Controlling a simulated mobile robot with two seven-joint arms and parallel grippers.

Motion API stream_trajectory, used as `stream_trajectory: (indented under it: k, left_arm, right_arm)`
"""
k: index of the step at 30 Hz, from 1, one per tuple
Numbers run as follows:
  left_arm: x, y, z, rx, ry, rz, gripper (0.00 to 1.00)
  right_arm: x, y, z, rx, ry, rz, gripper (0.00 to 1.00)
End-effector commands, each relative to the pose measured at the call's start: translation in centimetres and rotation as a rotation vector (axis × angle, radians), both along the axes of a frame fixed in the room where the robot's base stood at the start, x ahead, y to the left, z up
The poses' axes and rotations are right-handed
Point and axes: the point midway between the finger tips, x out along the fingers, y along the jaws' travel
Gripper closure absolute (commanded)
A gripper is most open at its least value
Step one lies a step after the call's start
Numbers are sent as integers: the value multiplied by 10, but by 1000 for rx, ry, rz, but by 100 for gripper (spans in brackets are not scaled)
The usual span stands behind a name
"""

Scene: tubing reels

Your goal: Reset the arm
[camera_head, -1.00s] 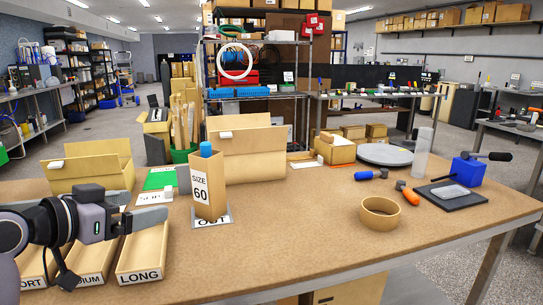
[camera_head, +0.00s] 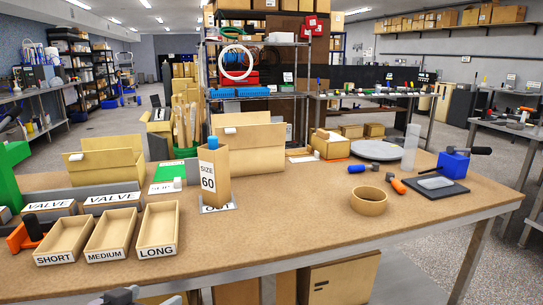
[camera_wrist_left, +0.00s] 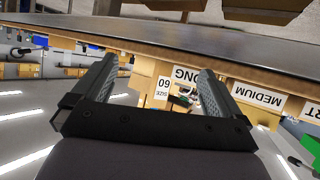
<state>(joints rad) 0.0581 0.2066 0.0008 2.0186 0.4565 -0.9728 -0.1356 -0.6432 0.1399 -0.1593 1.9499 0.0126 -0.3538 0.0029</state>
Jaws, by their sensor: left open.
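My left gripper (camera_head: 145,298) shows only as grey finger pieces at the bottom edge of the head view, in front of and below the table edge. In the left wrist view my left gripper (camera_wrist_left: 158,82) is open, with nothing between its two fingers. That view is upside down and shows the tray labels and the SIZE 60 box (camera_wrist_left: 163,91) beyond the fingers. My right gripper is in neither view.
On the table (camera_head: 290,225) are SHORT (camera_head: 55,259), MEDIUM (camera_head: 104,255) and LONG (camera_head: 157,250) trays, all empty. The SIZE 60 box (camera_head: 209,185) stands upright on the OUT mat. The front middle is clear.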

Motion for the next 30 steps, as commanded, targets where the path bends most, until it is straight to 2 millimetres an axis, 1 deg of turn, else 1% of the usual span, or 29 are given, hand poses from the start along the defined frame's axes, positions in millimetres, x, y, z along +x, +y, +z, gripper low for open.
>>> stream_trajectory:
  k: [1, 3, 5, 6, 8, 9, 11, 12, 15, 18, 19, 21, 23, 30]
  left_arm:
    - [-14, -2, -27, 8, 32, 18, 0]
    - [-33, -3, -57, 21, 54, 42, 0]
    - [-51, -5, -81, 34, 73, 57, 0]
    - [-64, -7, -96, 42, 85, 65, 0]
    - [-85, -10, -118, 57, 102, 74, 0]
    - [-100, -13, -130, 66, 111, 77, 0]
    - [-123, -17, -147, 78, 125, 78, 0]
    - [-137, -20, -157, 86, 132, 77, 0]
    - [-170, -27, -175, 99, 147, 71, 0]
    - [-193, -33, -186, 107, 154, 62, 0]
    - [-198, -34, -187, 109, 156, 60, 0]
    - [-206, -36, -190, 110, 157, 58, 0]
    - [-209, -37, -191, 112, 157, 56, 0]
    - [-210, -37, -192, 113, 156, 55, 0]
  right_arm:
    - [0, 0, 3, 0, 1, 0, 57]
    - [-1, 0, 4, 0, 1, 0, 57]
    - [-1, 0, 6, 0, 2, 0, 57]
    - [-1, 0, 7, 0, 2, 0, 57]
    - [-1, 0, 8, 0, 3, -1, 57]
    - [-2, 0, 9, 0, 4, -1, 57]
    - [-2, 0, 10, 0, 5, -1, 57]
    - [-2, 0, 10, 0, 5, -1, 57]
    - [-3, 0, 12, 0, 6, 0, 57]
    - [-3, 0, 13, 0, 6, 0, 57]
    - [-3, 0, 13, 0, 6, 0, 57]
    - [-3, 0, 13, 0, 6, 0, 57]
    - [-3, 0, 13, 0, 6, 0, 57]
    - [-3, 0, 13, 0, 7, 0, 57]
